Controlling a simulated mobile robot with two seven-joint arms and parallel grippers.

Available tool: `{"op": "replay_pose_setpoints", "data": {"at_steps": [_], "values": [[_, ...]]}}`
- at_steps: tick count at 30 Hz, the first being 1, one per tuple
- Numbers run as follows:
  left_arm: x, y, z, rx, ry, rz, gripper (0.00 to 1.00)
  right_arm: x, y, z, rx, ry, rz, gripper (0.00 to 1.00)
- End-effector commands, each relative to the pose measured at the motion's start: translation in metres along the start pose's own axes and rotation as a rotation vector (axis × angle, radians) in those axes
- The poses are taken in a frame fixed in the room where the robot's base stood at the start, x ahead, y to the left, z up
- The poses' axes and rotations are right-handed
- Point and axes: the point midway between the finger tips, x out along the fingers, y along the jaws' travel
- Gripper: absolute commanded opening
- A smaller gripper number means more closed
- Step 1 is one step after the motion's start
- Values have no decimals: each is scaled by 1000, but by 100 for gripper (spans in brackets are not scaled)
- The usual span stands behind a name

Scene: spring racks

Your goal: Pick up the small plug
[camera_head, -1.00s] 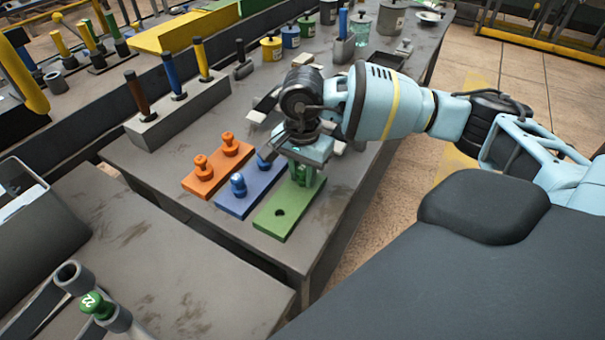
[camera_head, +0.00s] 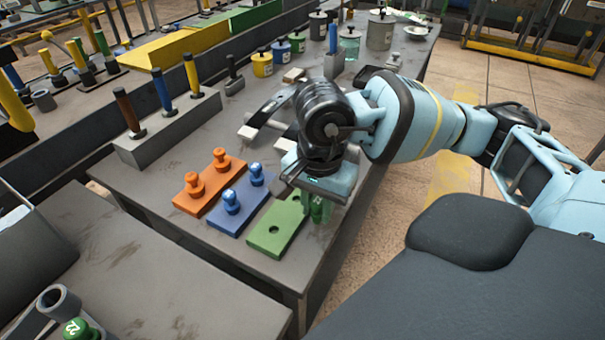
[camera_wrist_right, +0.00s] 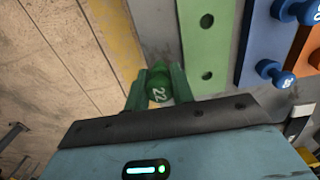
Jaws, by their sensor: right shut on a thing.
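My right gripper (camera_head: 317,208) is shut on a green plug (camera_wrist_right: 158,92) marked 22. It holds the plug beside the right edge of the green board (camera_head: 268,240). In the right wrist view, the plug sits between the two fingers, next to the green board (camera_wrist_right: 201,48), whose two visible holes are empty. Another green plug (camera_head: 76,330) marked 22 shows at the bottom left, beside a grey tube. My left gripper is not in view.
Left of the green board are a blue board (camera_head: 228,218) with two blue plugs and an orange board (camera_head: 193,203) with two orange plugs. A grey block (camera_head: 170,130) with upright handles stands farther left. Tins and jars stand at the back. The table's right edge is near my gripper.

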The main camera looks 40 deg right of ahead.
Motion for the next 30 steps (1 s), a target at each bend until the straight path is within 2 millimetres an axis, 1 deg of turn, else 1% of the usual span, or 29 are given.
{"op": "replay_pose_setpoints", "data": {"at_steps": [1,6,9,13,18,23,26,29,30], "values": [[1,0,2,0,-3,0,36,0,9,7,-4,0,1,7],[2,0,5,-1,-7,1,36,-3,33,25,-2,0,0,7],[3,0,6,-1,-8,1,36,-4,42,32,-3,-1,1,7],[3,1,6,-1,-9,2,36,-6,50,38,-1,0,0,7],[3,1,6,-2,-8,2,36,-6,54,41,1,1,0,7],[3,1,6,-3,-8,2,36,-6,53,41,-17,0,0,7],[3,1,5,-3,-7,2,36,-3,49,42,-86,-3,0,7],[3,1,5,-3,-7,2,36,1,41,45,-217,-5,-1,7],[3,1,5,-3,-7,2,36,4,37,46,-285,-6,-1,7]]}}
